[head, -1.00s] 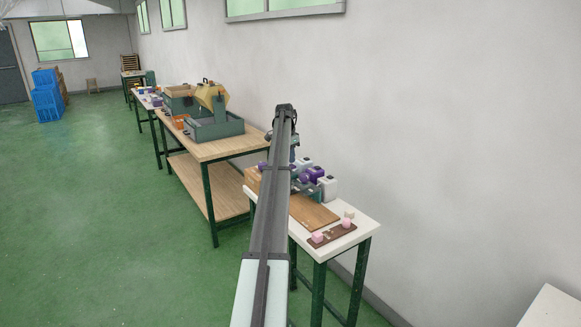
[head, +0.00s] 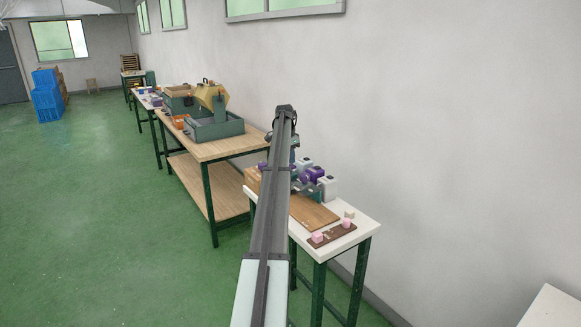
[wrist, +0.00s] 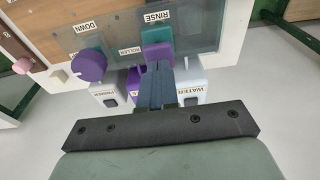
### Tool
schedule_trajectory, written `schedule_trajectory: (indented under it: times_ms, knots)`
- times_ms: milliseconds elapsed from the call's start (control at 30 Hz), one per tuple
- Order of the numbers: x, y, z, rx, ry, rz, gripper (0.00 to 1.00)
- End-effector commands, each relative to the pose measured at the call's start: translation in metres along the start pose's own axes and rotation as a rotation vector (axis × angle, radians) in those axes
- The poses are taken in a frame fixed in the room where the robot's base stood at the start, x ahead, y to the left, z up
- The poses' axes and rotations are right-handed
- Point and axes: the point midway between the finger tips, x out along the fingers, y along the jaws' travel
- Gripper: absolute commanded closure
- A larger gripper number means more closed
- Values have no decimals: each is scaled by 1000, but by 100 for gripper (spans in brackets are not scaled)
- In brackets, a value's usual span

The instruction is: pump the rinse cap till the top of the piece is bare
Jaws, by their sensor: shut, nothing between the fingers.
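In the wrist view my gripper (wrist: 158,85) is shut and empty. Its fingertips are over or against the near side of a block with a teal upper part and a purple lower part. The teal part (wrist: 157,34) is beside the RINSE label, and the purple part (wrist: 158,54) is right at the fingertips. I cannot tell whether they touch, or whether this block is the cap or the piece. A purple round knob (wrist: 88,65) by the DOWN label is to the left. In the head view my arm hides most of the gripper and this block.
Containers labelled PRIMER (wrist: 108,97) and WATER (wrist: 190,82) flank the fingers. A wooden board (head: 312,212) lies on the white table (head: 362,229). A brown strip (head: 332,235) holds pink blocks (head: 317,238).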

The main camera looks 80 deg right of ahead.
Motion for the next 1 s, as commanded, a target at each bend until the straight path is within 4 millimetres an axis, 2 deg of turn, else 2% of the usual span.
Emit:
schedule_trajectory:
  times_ms: [1000]
  knots:
    - [25,0,4,0,-1,1,100]
